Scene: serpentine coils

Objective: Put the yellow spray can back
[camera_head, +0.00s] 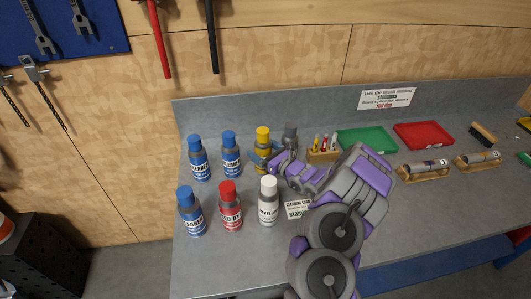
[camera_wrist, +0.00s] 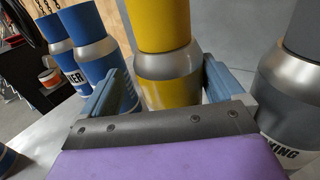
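The yellow spray can (camera_head: 263,137) stands upright in the back row on the grey bench, between a blue can and a grey can. In the wrist view the yellow can (camera_wrist: 168,62) is straight ahead, between my two fingers. My gripper (camera_wrist: 163,68) is open, one finger on each side of the can's lower body. A gap shows at the left finger; the right finger is very close, and I cannot tell if it touches. In the head view my gripper (camera_head: 263,159) covers the can's lower part.
Blue cans (camera_head: 231,155) stand left of it, and the grey can (camera_head: 290,136) stands close on the right. A red can (camera_head: 230,206) and a white-capped can (camera_head: 268,201) stand in front. A wooden holder (camera_head: 322,156), green tray (camera_head: 366,141) and red tray (camera_head: 424,135) are further right.

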